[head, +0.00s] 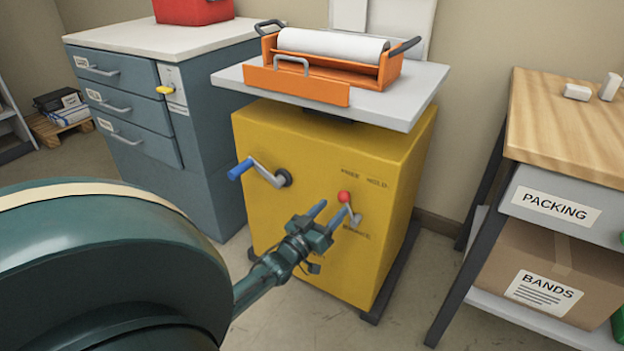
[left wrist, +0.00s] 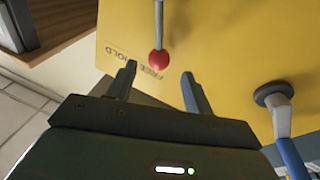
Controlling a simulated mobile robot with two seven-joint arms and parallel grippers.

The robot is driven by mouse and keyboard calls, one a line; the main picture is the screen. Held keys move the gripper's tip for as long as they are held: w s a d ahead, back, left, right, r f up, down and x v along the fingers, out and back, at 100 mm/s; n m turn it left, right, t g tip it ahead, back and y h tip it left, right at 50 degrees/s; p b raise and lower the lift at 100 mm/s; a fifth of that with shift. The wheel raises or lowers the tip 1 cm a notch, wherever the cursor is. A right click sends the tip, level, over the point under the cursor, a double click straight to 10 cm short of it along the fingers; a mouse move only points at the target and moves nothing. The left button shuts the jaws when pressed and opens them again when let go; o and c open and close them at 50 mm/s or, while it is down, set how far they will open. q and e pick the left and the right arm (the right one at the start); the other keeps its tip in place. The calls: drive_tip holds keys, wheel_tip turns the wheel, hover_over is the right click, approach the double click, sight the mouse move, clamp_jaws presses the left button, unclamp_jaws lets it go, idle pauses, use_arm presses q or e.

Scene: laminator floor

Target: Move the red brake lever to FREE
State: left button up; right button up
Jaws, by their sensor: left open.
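The brake lever's red knob (head: 344,196) sits at the end of a short grey arm on the front of the yellow cabinet (head: 290,230). The knob points up toward the FREE lettering and is nearer to it than to HOLD. In the left wrist view the red knob (left wrist: 158,60) lies between the lines of my two fingers, just beyond their tips, with FREE close by it. My left gripper (head: 328,212) is open and empty, close in front of the lever; it also shows in the left wrist view (left wrist: 158,75). Contact cannot be told. My right gripper is out of view.
A blue-handled crank (head: 258,172) sticks out left of the lever. An orange tray with a white roll (head: 332,46) stands on the grey top (head: 410,98). Blue drawers (head: 130,110) stand left; a wooden bench (head: 560,125) stands right. Clear floor lies between cabinet and bench.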

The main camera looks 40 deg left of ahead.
use_arm(q)
drive_tip(key=p+v, duration=0.1)
drive_tip(key=v, duration=0.7)
drive_tip(key=shift+s, duration=0.35)
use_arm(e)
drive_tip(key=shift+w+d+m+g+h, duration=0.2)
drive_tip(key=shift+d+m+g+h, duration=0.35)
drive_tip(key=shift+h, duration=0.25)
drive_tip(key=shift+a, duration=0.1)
